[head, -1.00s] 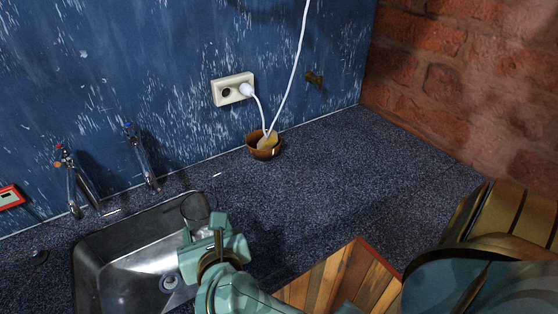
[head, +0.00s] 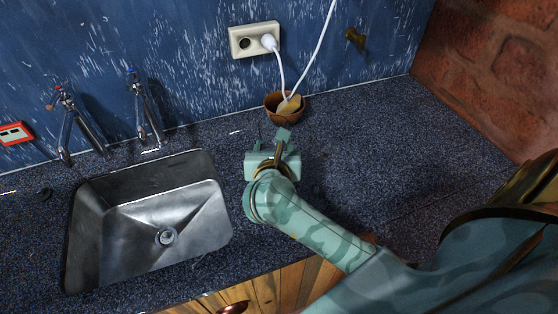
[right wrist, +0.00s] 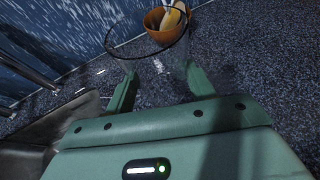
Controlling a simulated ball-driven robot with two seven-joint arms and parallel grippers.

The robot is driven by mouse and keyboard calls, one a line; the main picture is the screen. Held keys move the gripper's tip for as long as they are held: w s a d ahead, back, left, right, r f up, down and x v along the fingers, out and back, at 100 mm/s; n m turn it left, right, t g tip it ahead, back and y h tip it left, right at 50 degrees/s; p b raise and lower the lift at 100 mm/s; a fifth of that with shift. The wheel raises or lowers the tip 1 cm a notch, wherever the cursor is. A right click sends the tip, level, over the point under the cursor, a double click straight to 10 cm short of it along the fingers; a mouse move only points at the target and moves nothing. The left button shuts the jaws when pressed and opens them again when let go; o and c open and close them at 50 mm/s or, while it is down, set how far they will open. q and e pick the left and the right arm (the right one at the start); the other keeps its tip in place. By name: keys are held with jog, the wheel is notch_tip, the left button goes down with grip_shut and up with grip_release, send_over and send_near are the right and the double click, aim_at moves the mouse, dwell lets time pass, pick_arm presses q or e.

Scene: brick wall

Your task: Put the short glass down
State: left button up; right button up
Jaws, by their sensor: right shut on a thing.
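The short glass (right wrist: 160,66) is clear, with a thin dark rim, and shows in the right wrist view between the two green fingers. My right gripper (right wrist: 161,78) is shut on it. In the head view the right gripper (head: 276,146) is over the dark speckled counter (head: 365,140), right of the sink and just in front of the brown bowl. The glass is hard to make out there, mostly hidden by the gripper. I cannot tell whether its base touches the counter. My left gripper is not in view.
The brown bowl (head: 274,106) with a yellowish thing in it stands near the wall; it also shows in the wrist view (right wrist: 158,36). A white cord runs above it from the socket (head: 254,41). The metal sink (head: 130,222) and taps (head: 146,110) are left. The counter to the right is clear.

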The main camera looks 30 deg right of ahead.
jog(key=f, duration=0.1)
jog(key=w+d+f, duration=0.1)
jog(key=d+f+b, duration=0.1)
jog(key=shift+w+f, duration=0.3)
jog(key=f, duration=0.2)
jog(key=f+b, duration=0.1)
jog(key=shift+w+d+f, duration=0.25)
jog(key=shift+d, duration=0.15)
jog(key=shift+f, duration=0.2)
jog(key=shift+f, duration=0.15)
jog(key=o, duration=1.2)
